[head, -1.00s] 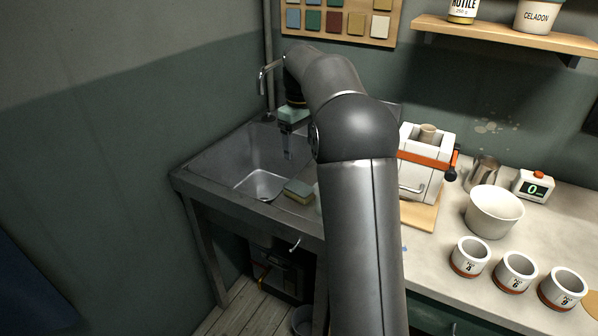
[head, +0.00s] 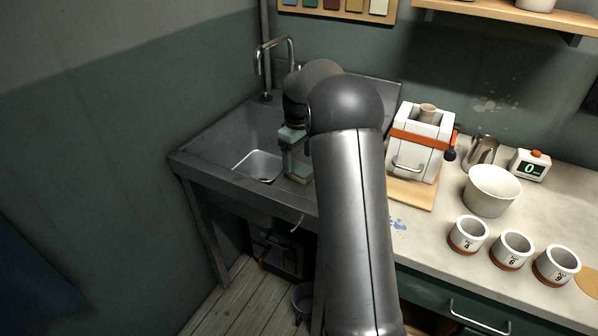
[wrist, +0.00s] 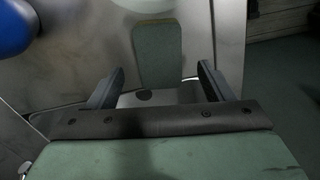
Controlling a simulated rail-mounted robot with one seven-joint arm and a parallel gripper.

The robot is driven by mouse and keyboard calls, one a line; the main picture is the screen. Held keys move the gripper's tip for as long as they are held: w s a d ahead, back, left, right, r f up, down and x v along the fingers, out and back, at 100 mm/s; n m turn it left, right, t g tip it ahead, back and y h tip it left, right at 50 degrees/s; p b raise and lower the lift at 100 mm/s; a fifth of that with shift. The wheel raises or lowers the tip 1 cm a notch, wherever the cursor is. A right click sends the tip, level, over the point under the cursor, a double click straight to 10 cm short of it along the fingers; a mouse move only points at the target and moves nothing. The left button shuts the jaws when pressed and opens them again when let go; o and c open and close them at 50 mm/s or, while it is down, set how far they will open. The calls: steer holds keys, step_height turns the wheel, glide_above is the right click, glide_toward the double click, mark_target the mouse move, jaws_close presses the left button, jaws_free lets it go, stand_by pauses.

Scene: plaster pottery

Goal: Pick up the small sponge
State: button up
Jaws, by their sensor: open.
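The small sponge (head: 299,174) lies on the steel sink top, right of the sink basin, in the head view. It is a block with a greenish top and a tan side, and my gripper partly hides it. In the wrist view the sponge (wrist: 158,55) stands out just beyond and between my two fingers. My gripper (head: 288,172) is open and hangs fingers-down by the sponge's left side. In the wrist view my gripper (wrist: 155,80) has its fingers wide apart with nothing between the tips. I cannot tell whether a finger touches the sponge.
The sink basin (head: 258,166) is left of the sponge, with a tap (head: 272,62) behind. A blue round thing (wrist: 14,28) shows at the wrist view's upper left. To the right are a white mould press (head: 420,140), a bowl (head: 492,192) and numbered cups (head: 468,236).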

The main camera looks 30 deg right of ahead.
mark_target(299, 168)
step_height(299, 168, down, 4)
steer(key=shift+s+f, duration=0.1)
steer(key=shift+s, duration=0.05)
steer(key=c, duration=1)
steer(key=shift+c, duration=0.2)
step_height(299, 168, up, 10)
steer(key=shift+o, duration=0.7)
steer(key=shift+c, duration=0.4)
